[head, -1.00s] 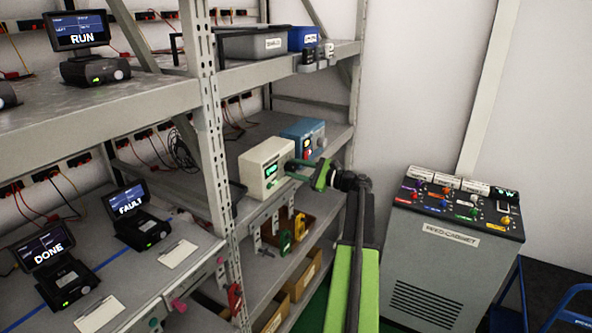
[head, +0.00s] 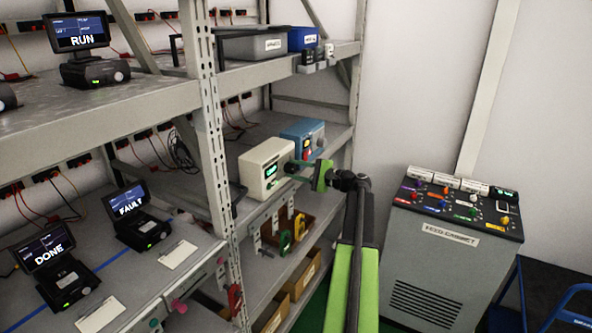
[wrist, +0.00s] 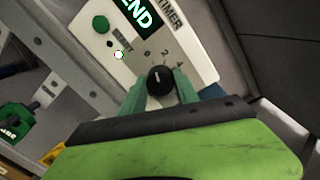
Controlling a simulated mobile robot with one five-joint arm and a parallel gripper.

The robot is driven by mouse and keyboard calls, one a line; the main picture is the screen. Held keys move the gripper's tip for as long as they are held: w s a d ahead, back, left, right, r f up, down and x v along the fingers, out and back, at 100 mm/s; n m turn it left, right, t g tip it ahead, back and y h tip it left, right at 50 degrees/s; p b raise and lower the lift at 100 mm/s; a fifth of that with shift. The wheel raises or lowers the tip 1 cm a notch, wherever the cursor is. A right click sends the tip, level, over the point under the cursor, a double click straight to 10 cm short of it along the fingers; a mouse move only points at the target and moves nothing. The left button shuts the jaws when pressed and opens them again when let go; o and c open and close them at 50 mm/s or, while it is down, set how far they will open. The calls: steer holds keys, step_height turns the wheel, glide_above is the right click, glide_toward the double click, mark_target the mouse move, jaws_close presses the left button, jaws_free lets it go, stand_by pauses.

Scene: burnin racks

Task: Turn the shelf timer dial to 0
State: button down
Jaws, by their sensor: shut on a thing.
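The shelf timer (head: 258,165) is a cream box on the middle shelf. In the wrist view its face (wrist: 178,38) carries a "TIMER" label, a green display reading "END", a green button and a black dial (wrist: 160,81) with a white mark. Numbers including 2 and 4 are printed around the dial. The mark points roughly up in the picture; I cannot tell exactly which number it meets. My gripper (wrist: 160,88) is shut on the dial, one green finger on each side. In the head view my gripper (head: 294,171) reaches the timer's front from the right.
A blue box (head: 304,137) with knobs stands just behind the timer. A shelf upright (head: 212,130) rises to the left. A grey cabinet (head: 440,265) with coloured knobs stands to the right. Bins sit on the shelves above and below.

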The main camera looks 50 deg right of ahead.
steer(key=shift+n, duration=1.1)
steer(key=c, duration=0.9)
jaws_free()
steer(key=v, duration=1.7)
steer(key=shift+s+a+r+p, duration=0.1)
steer(key=shift+s+p, duration=0.15)
steer(key=shift+p, duration=0.1)
